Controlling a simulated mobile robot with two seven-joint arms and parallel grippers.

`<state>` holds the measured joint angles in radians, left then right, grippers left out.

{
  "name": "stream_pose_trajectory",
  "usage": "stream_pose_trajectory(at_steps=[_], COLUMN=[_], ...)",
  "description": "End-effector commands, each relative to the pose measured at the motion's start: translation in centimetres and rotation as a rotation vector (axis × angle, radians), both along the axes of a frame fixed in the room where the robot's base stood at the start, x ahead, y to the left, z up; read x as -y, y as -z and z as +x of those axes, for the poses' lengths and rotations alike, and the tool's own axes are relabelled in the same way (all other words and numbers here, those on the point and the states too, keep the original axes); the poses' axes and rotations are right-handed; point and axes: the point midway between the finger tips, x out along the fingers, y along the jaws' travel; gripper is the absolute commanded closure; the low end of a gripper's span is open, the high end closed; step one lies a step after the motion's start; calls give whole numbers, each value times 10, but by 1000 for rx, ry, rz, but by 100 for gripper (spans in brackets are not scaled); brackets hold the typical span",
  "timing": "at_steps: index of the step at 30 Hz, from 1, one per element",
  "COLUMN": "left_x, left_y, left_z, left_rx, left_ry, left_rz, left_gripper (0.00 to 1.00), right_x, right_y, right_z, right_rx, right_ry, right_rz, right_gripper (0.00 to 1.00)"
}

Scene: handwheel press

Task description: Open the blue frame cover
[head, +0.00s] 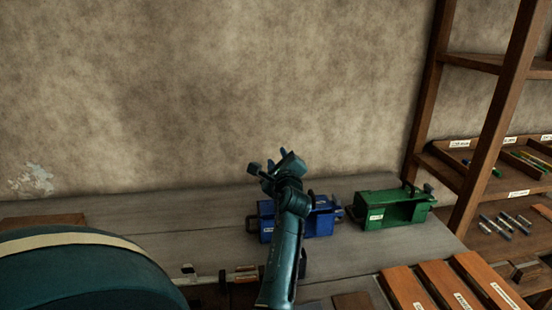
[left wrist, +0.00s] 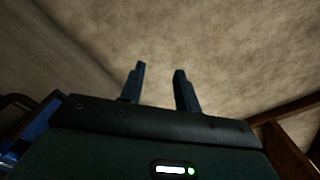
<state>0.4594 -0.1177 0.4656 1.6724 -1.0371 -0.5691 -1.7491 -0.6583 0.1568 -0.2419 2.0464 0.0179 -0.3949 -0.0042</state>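The blue frame (head: 321,224) stands on the grey bench, partly hidden behind my left arm. A blue edge (left wrist: 40,127) shows at lower left there. My right gripper is not in view.
A green frame (head: 405,211) stands just right of the blue one. A wooden shelf (head: 478,150) with trays of small parts rises at right. Brown wooden blocks (head: 407,288) lie at front right. The bench left of the blue frame (head: 160,215) is mostly clear.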

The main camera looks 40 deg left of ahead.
Motion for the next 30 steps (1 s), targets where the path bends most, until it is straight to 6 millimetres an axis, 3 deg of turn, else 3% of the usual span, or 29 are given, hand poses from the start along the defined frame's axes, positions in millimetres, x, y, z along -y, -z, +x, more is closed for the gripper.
stream_pose_trajectory(at_steps=[11,22,30], left_x=[1,1,1], left_y=[-1,0,0], left_z=[0,0,0], left_rx=[0,0,0], left_ry=[-1,-1,0], left_rz=[1,1,0], left_gripper=[68,99,100], right_x=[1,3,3], right_y=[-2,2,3], right_z=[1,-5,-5], right_rx=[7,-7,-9], right_ry=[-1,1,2], right_rz=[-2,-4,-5], right_gripper=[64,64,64])
